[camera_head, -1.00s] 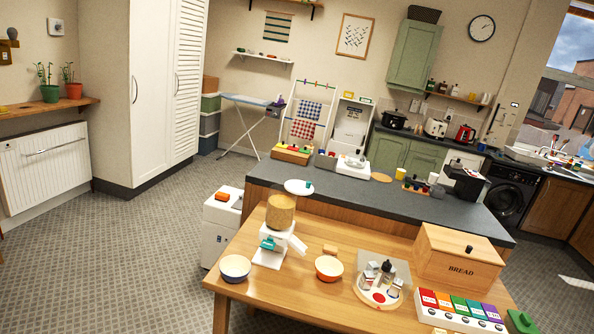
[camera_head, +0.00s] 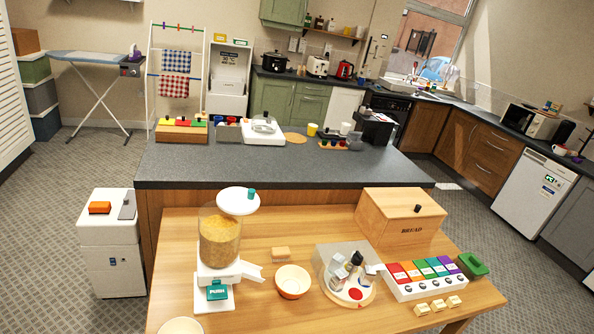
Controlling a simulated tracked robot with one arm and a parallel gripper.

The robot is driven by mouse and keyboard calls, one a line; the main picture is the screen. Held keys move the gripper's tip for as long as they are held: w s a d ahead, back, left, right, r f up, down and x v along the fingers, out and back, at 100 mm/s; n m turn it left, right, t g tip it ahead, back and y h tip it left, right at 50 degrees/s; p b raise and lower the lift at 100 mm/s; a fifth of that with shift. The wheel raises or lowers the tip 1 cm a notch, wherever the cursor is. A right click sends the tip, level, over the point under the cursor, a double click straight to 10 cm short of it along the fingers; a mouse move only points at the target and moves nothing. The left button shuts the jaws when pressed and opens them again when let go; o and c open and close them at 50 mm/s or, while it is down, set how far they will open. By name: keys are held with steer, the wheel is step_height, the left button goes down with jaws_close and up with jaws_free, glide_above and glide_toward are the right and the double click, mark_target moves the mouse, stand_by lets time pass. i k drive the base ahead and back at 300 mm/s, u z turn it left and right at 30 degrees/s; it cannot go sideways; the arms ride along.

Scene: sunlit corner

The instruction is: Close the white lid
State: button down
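A round white lid (camera_head: 234,205) with a teal knob (camera_head: 251,194) is at the top of a clear dispenser jar (camera_head: 221,240). It sits off to the jar's right and back side, so part of the jar's mouth looks uncovered. Whether it is hinged to the jar I cannot tell. The jar holds yellow-brown grains and stands on a white base with a teal PUSH lever (camera_head: 217,290) and a white chute (camera_head: 248,271). The dispenser stands at the left of the wooden table (camera_head: 330,235). My gripper is not in view.
An orange bowl (camera_head: 292,282), a round tray (camera_head: 349,295) with several bottles, a bread box (camera_head: 400,222) and a row of coloured switches (camera_head: 430,277) share the table. A dark counter (camera_head: 290,165) stands behind. A white bin (camera_head: 111,250) stands left; floor further left is clear.

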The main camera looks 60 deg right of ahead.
mark_target(239, 202)
steer(key=z, duration=0.55)
steer(key=i, duration=0.85)
steer(key=z, duration=0.6)
steer(key=k, duration=0.8)
steer(key=z, duration=0.15)
steer(key=i, duration=0.85)
steer(key=u, duration=0.05)
